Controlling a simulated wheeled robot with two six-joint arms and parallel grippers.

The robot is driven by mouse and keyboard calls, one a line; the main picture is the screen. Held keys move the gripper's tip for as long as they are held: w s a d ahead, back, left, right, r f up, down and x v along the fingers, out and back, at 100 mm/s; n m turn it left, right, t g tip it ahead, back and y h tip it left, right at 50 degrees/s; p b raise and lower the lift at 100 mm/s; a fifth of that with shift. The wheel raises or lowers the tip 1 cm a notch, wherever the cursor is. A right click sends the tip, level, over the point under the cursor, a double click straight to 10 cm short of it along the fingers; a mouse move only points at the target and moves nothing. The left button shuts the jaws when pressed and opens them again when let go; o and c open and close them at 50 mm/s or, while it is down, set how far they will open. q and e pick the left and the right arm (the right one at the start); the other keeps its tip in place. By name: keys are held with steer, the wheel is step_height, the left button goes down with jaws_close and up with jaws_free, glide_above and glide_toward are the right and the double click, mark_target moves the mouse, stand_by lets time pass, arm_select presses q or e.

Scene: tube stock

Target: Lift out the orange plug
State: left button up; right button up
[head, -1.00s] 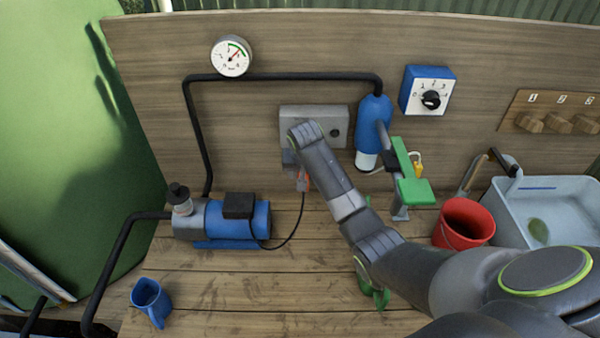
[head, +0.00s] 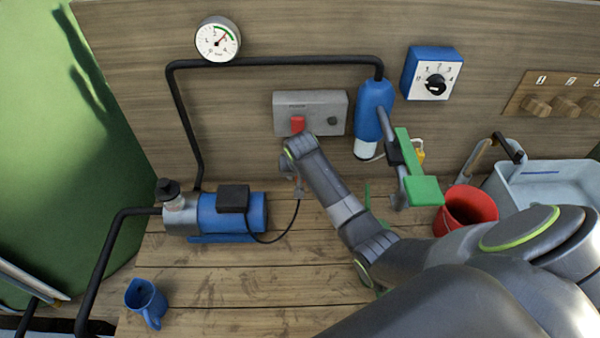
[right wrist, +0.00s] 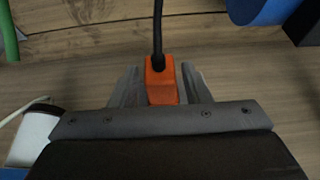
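The orange plug (right wrist: 161,82) sits between the two grey fingers of my right gripper (right wrist: 161,86) in the right wrist view. The fingers look closed against its sides, with only thin gaps near the tips. A black cable (right wrist: 158,28) leaves the plug at the top of that view. In the head view my right gripper (head: 291,170) is below the grey socket box (head: 332,101) on the wooden back wall. My left gripper is not in view.
The cable runs to a blue pump (head: 250,212) on the bench. A red switch (head: 297,124) shows on the box. A blue cylinder (head: 374,105), a green-and-grey fixture (head: 424,190) and a red bucket (head: 466,212) stand right; a blue mug (head: 146,299) is front left.

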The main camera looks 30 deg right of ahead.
steer(key=shift+w, duration=0.1)
steer(key=c, duration=0.8)
steer(key=shift+s+a, duration=0.1)
steer(key=shift+s, duration=0.15)
steer(key=shift+s+a, duration=0.35)
steer(key=shift+s, duration=0.35)
steer(key=shift+s+a, duration=0.3)
steer(key=shift+s, duration=0.45)
steer(key=shift+s+a, duration=0.35)
steer(key=shift+s, duration=0.35)
steer(key=shift+s+a, duration=0.15)
steer(key=shift+s, duration=0.15)
